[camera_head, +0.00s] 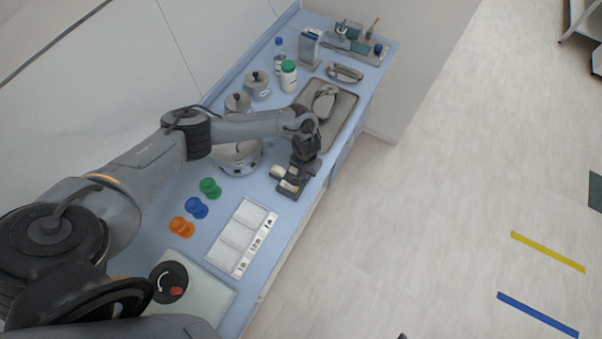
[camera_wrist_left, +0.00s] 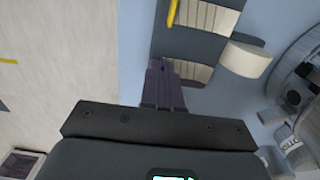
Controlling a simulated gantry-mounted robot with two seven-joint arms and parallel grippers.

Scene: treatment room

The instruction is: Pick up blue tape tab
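A dark holder with pale tape rolls (camera_head: 290,180) stands at the front edge of the blue counter, and it fills the top middle of the left wrist view (camera_wrist_left: 196,45). A yellow tab (camera_wrist_left: 172,11) sticks out at its edge. My left gripper (camera_head: 301,168) points down at the holder's far end. In the left wrist view its two dark fingers (camera_wrist_left: 163,68) lie close together against the holder. A tiny speck of blue shows at the fingertips. It may be the blue tape tab, which is otherwise hidden; I cannot tell whether it is gripped.
Green (camera_head: 210,187), blue (camera_head: 197,208) and orange (camera_head: 181,227) spool-like pieces stand left of a white sectioned tray (camera_head: 241,237). A metal pot (camera_head: 237,160) stands close behind the holder. A grey tray (camera_head: 344,118) lies beyond the gripper. Blue tape (camera_head: 538,315) marks the floor.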

